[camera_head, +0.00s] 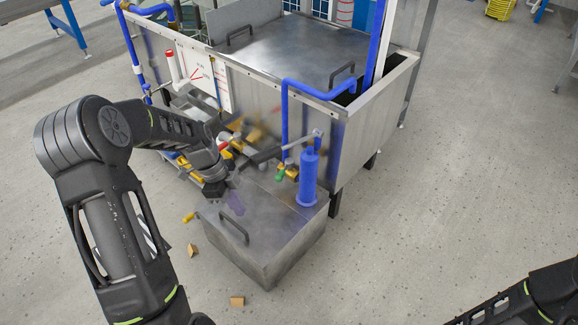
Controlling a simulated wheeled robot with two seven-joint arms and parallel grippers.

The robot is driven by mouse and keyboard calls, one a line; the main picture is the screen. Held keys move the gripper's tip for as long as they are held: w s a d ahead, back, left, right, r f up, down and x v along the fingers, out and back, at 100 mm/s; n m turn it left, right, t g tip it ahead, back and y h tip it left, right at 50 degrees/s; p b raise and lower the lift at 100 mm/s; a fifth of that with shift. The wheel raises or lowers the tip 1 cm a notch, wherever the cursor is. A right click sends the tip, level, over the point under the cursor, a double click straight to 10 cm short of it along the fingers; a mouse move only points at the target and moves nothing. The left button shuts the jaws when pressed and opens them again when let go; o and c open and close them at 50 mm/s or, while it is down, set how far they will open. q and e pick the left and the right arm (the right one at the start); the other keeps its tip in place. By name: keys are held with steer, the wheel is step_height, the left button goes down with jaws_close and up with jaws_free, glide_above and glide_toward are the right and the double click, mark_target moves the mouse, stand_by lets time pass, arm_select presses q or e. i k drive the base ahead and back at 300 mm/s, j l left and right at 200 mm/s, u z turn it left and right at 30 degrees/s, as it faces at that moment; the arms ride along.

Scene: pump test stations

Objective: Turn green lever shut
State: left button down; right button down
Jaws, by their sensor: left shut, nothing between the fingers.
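A small green lever (280,175) sits on a brass valve (291,172), just left of an upright blue cylinder (308,178) above the metal box. My left arm reaches in from the left, in front of the tank's pipework.
A lidded metal box (268,245) stands on the floor below the valve. The steel tank (290,55) with blue pipes (284,120) is behind it. A red-topped white handle (177,72) is at upper left. Small wooden pieces (237,301) lie on the floor. The right floor is clear.

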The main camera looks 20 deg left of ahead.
mark_target(289, 161)
steer(key=i, duration=0.85)
